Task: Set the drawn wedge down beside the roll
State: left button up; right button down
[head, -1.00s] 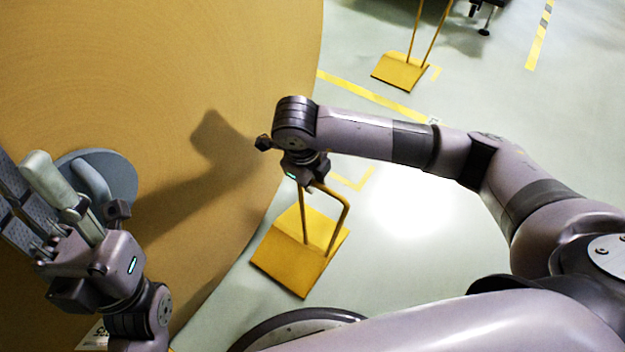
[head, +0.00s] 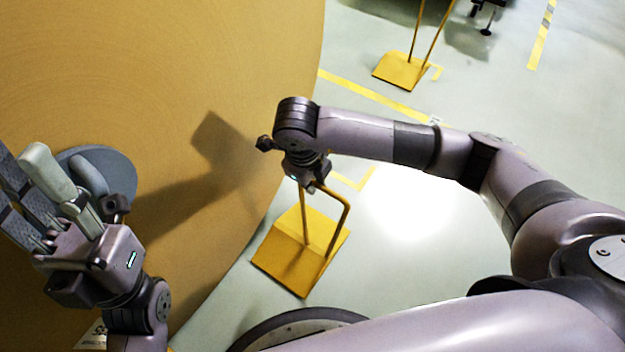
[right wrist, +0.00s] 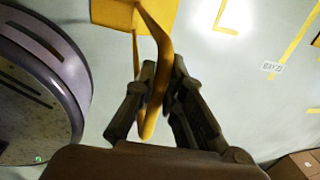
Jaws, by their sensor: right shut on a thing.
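The yellow wedge (head: 322,233) has a tall bent-rod handle and is at the lower right edge of the big kraft roll (head: 225,60). My right gripper (head: 314,187) is shut on the top of its handle, which also shows between the fingers in the right wrist view (right wrist: 154,100). The wedge plate looks flat and at or near the floor; I cannot tell if it touches floor or roll. My left gripper (head: 60,205) is in front of the roll at left, with a pale grey-green piece among its fingers; its opening is unclear.
A second yellow wedge (head: 402,71) with a tall handle stands on the floor at the top. Yellow tape lines mark the pale floor (head: 450,220), which is open to the right. A grey disc (head: 120,175) shows on the roll. Brown boxes (right wrist: 298,166) are in the right wrist view.

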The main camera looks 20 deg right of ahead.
jog(key=c, duration=1.6)
grip_release()
jog(key=shift+f, duration=0.2)
jog(key=r, duration=0.4)
jog(key=s+a+r, duration=0.1)
jog(key=r, duration=0.7)
jog(key=shift+s+a, duration=0.25)
jog(key=shift+a, duration=0.15)
